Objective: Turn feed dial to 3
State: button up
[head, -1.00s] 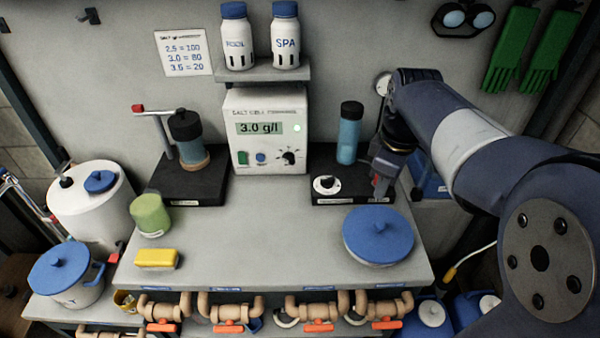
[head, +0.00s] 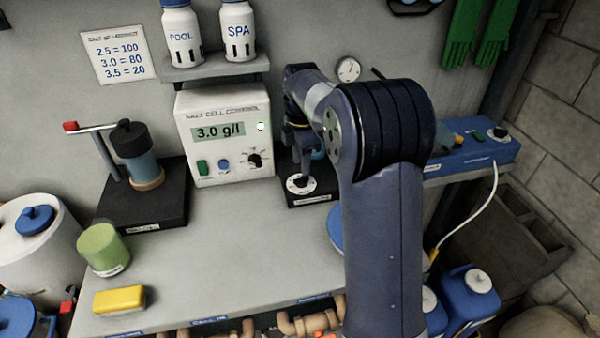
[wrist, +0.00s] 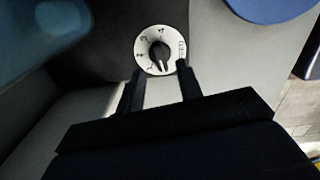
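The white feed dial (head: 300,184) sits on the front of the black base, right of the salt cell control box. In the wrist view the dial (wrist: 147,60) shows a black knob in its middle and small marks around its rim, too blurred to read surely. A pale line on the knob points toward the lower edge of that view. My gripper (head: 299,170) hangs just above the dial in the head view. In the wrist view my gripper (wrist: 160,68) is open, its two fingers apart near the dial's lower edge, with nothing between them.
The control box (head: 222,165) reads 3.0 g/l and stands left of the dial. A black stand (head: 165,200), green cup (head: 103,250) and yellow block (head: 118,299) are farther left. A blue box (head: 470,155) is at right. The bench middle (head: 250,250) is clear.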

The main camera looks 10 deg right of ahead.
aim_at(301, 176)
jog(key=shift+f, duration=2.2)
jog(key=shift+c, duration=0.2)
grip_shut()
